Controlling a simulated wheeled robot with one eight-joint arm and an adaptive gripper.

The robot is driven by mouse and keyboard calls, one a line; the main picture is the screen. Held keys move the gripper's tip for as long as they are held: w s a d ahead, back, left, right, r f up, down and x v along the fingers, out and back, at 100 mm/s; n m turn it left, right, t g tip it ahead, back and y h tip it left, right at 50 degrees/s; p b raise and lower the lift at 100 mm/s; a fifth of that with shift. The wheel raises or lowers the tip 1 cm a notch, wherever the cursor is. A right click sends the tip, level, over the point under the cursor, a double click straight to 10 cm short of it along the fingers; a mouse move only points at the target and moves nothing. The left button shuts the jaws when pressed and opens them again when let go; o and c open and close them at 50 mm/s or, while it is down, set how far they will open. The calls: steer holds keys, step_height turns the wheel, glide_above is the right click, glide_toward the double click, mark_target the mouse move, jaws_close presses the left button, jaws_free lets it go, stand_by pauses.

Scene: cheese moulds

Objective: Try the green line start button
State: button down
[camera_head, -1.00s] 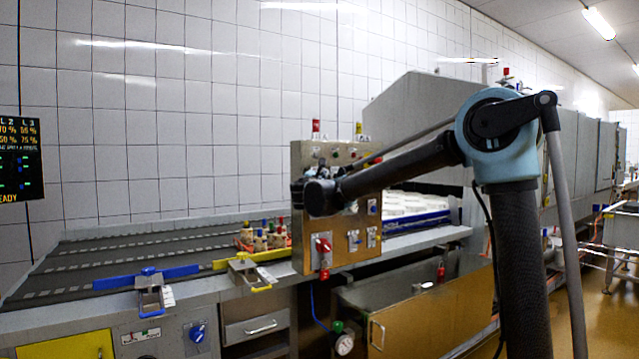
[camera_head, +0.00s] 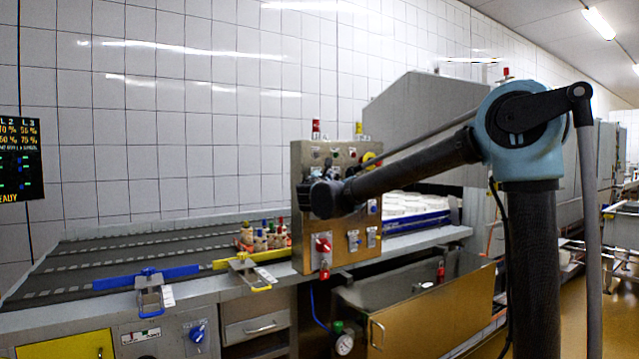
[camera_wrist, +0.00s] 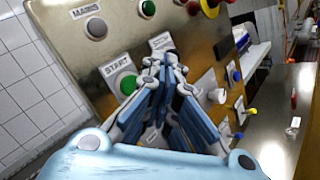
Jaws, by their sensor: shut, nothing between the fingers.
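The metal control panel (camera_head: 345,255) stands at mid-picture in the head view. In the wrist view the round green start button (camera_wrist: 127,85) sits below a plate reading START (camera_wrist: 117,65). My gripper (camera_wrist: 166,62) is shut and empty, its fingers pointing at the panel just right of the green button. The left finger partly overlaps the button's right side, and I cannot tell whether they touch. In the head view my arm's end covers the panel's left part and hides the start button.
A grey button (camera_wrist: 96,28) lies under a MAINS label. A conveyor (camera_head: 130,260) runs left of the panel.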

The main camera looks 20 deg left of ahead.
steer(key=shift+s+d, duration=0.9)
steer(key=shift+d, duration=0.15)
steer(key=d+f+m+g+h, duration=0.2)
steer(key=d+f+m, duration=0.2)
steer(key=d, duration=0.7)
steer(key=s+d+f+m+g+h, duration=0.15)
steer(key=d+f+m, duration=0.25)
steer(key=d, duration=0.6)
steer(key=d+f+m+g+h, duration=0.3)
steer(key=d+f, duration=0.1)
steer(key=d, duration=0.7)
steer(key=s+d+f+m+g, duration=0.6)
steer(key=s+d+f, duration=0.4)
steer(key=d, duration=0.4)
steer(key=s+d+f+m+g+y, duration=0.2)
steer(key=s+f+m+g+y, duration=0.3)
steer(key=s+f+m, duration=0.7)
steer(key=s+f, duration=0.8)
steer(key=s, duration=0.3)
steer(key=shift+s, duration=0.25)
